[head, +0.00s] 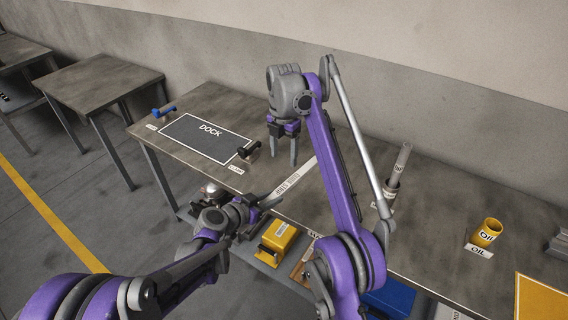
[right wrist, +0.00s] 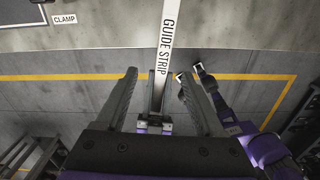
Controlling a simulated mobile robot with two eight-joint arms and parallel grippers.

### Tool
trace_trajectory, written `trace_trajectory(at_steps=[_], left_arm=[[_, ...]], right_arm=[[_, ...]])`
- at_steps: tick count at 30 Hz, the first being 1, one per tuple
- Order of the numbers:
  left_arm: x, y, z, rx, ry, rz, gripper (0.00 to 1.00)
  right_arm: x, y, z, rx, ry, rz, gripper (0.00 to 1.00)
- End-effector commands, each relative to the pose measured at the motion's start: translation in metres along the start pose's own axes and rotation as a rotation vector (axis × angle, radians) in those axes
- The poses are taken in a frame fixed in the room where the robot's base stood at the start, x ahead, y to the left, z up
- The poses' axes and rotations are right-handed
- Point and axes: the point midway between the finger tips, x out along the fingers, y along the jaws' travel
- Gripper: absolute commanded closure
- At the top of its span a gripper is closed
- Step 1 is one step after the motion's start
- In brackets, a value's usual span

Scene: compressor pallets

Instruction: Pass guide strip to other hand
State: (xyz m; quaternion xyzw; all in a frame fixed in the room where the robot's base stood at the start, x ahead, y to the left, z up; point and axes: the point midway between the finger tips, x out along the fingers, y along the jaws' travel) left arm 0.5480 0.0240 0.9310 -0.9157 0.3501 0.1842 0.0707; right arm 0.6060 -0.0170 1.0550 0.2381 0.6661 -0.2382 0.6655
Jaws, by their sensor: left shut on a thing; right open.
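The guide strip (head: 293,182) is a long, flat, pale bar with printed lettering, held slanting above the table's front edge in the head view. My left gripper (head: 257,206) is shut on its lower left end. My right gripper (head: 282,157) is open and empty, fingers pointing down, behind the strip in the picture. In the right wrist view the strip (right wrist: 169,40) runs down the picture between the fingers of my right gripper (right wrist: 157,75). I cannot tell how far below the fingertips it lies. Part of the strip is hidden behind my right arm in the head view.
A dark DOCK mat (head: 205,138) lies on the table (head: 350,165), with a black clamp (head: 247,150) at its corner and a blue-handled tool (head: 164,111) behind. A yellow box (head: 278,237) sits below the front edge.

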Motion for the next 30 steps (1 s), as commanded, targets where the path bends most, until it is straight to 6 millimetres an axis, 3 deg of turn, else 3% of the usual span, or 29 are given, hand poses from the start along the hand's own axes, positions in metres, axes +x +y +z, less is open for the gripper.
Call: trace_trajectory(at_steps=[9, 21, 30], left_arm=[[0.000, 0.000, 0.000, -0.001, 0.001, 0.000, 1.00], [0.000, 0.000, 0.000, -0.001, 0.001, 0.000, 1.00], [0.000, 0.000, 0.000, -0.001, 0.001, 0.000, 1.00]], right_arm=[[0.022, -0.001, 0.000, 0.001, 0.000, 0.000, 0.30], [0.093, -0.001, 0.000, 0.002, -0.001, 0.001, 0.30], [0.117, -0.001, 0.000, 0.002, -0.001, 0.001, 0.30]])
